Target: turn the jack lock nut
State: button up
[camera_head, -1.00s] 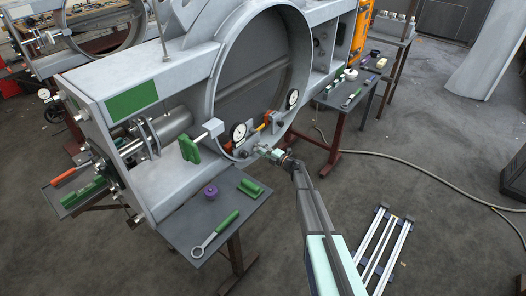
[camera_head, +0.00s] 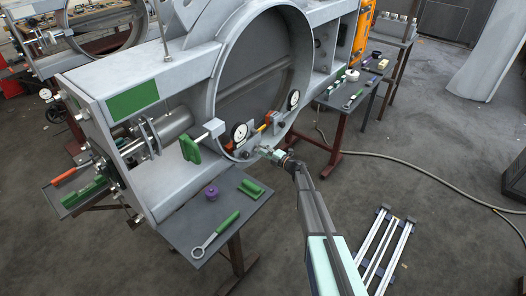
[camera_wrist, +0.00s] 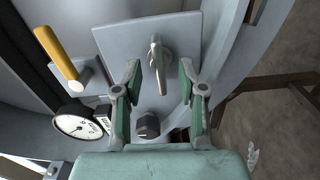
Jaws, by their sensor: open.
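In the wrist view, my gripper (camera_wrist: 160,82) is open, with one green-padded finger on each side of a grey metal fitting with a short lever (camera_wrist: 157,58). The fitting stands on a flat grey plate (camera_wrist: 196,28). I cannot tell whether the pads touch it; gaps show on both sides. A dark faceted nut-like part (camera_wrist: 147,124) sits nearer the palm, between the fingers. I cannot tell for sure which of these is the jack lock nut. In the head view, my gripper (camera_head: 266,152) is at the lower rim of the big ring (camera_head: 222,80), and the fitting is too small to make out.
A dial gauge (camera_wrist: 76,127) and a yellow handle (camera_wrist: 58,54) are left of my gripper in the wrist view. In the head view, a grey shelf (camera_head: 180,222) holds a wrench (camera_head: 215,236), a purple part (camera_head: 212,193) and a green block (camera_head: 251,188). Floor at right is partly clear.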

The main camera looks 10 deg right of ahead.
jog(key=shift+v, duration=0.9)
jog(key=shift+s, duration=0.1)
jog(key=v, duration=0.5)
jog(key=shift+s+d, duration=0.25)
jog(key=shift+d, duration=0.1)
